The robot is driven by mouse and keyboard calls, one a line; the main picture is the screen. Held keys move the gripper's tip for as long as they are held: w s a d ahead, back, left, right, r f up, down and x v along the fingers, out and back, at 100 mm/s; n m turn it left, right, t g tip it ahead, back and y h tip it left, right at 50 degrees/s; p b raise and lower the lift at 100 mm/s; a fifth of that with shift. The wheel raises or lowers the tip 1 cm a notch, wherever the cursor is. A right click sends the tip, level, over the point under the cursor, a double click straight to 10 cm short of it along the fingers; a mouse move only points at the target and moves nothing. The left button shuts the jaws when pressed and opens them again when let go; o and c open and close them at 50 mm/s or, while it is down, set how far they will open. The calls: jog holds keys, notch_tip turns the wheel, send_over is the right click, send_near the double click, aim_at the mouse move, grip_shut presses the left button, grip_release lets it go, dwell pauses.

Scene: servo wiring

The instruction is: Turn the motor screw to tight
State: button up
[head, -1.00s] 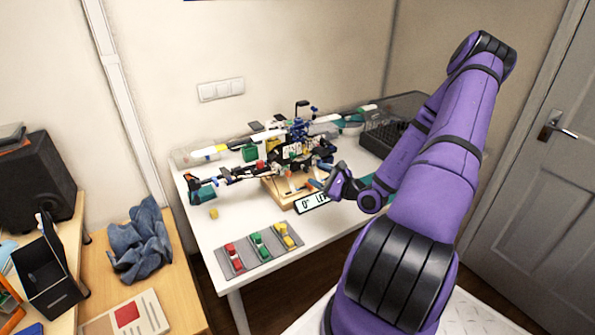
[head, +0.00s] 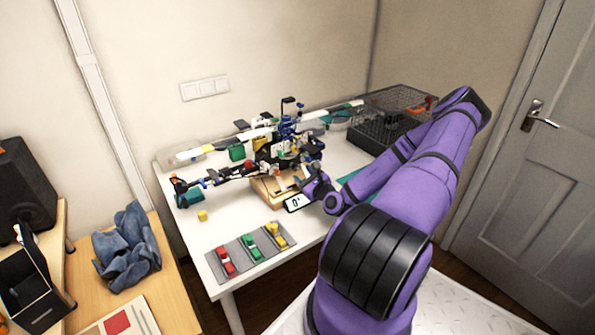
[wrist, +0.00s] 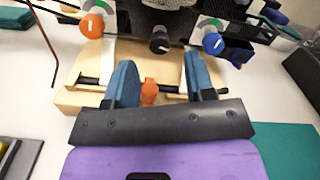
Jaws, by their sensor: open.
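The drone-like assembly (head: 285,145) stands on a wooden base (head: 268,190) on the white table. In the wrist view, an orange piece (wrist: 150,92) sits on a dark rod at the wooden base (wrist: 85,98). It may be the motor screw, but I cannot tell. My gripper (wrist: 160,68) is open, its blue fingers on either side of this piece with gaps showing. Beyond the fingertips are an orange knob (wrist: 92,26), a black knob (wrist: 160,41) and a blue knob (wrist: 213,43) with pale marks. In the head view, my gripper (head: 318,185) is at the base's front right.
A grey tray (head: 238,264) with red, green and yellow pieces lies at the table's front. A wire basket (head: 385,125) stands at the back right.

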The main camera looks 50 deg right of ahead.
aim_at(296, 168)
jog(key=shift+x, duration=2)
grip_shut()
